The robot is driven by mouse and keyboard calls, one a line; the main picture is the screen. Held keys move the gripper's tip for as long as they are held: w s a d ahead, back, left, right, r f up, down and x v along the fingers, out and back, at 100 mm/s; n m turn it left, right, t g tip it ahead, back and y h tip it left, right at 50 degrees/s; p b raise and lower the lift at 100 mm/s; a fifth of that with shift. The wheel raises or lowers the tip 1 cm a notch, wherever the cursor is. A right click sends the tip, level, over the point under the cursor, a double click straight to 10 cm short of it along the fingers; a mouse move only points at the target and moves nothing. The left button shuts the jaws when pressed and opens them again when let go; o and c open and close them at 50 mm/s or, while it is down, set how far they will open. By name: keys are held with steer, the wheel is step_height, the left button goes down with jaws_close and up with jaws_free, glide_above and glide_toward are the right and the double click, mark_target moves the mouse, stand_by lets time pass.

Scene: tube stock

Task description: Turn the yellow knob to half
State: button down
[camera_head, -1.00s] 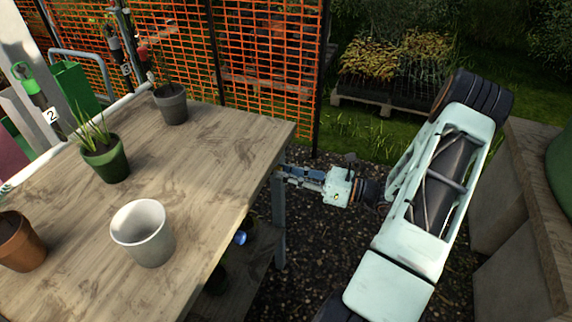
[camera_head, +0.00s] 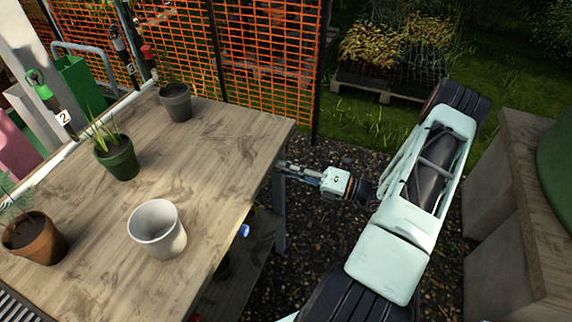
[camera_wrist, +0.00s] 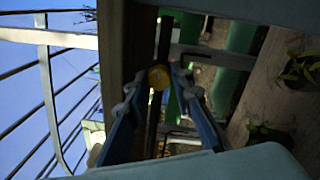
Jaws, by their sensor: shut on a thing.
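The wooden table (camera_head: 215,150) bears a white pot (camera_head: 157,230), a green pot (camera_head: 118,158), a dark grey pot (camera_head: 175,103) and a terracotta pot (camera_head: 36,240). Tools with green, black and red handles stand behind. A stone-sided bench (camera_head: 510,190) is at right.

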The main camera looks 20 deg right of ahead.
steer(key=shift+m+p, duration=0.35)
steer(key=shift+m, duration=0.95)
steer(key=c, duration=1.7)
jaws_free()
steer(key=v, duration=1.2)
steer(key=shift+s, duration=0.1)
